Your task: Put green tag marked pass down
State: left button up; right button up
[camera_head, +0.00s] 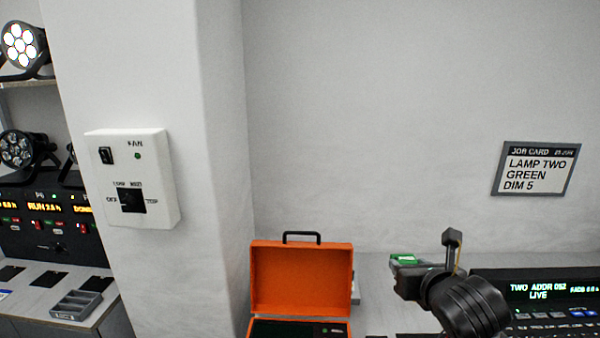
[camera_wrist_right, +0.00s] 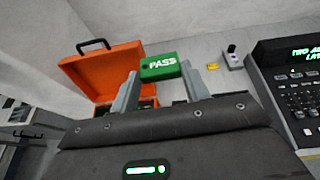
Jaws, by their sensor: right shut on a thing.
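The green tag (camera_wrist_right: 159,66) with white PASS lettering is between the fingertips of my right gripper (camera_wrist_right: 165,82) in the right wrist view. The gripper is shut on it. In the head view the tag (camera_head: 404,260) shows small and green beside my right gripper (camera_head: 428,258), above the grey counter. I cannot tell how high it is above the surface. My left gripper is not in view.
An open orange case (camera_head: 301,277) stands left of the gripper. A lighting console (camera_head: 545,295) with a lit screen is at right. A small yellow object (camera_wrist_right: 212,70) and a switch-like item (camera_wrist_right: 233,57) lie on the counter. A job card (camera_head: 536,170) hangs on the wall.

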pick_arm(q)
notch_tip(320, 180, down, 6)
jog(key=b, duration=0.5)
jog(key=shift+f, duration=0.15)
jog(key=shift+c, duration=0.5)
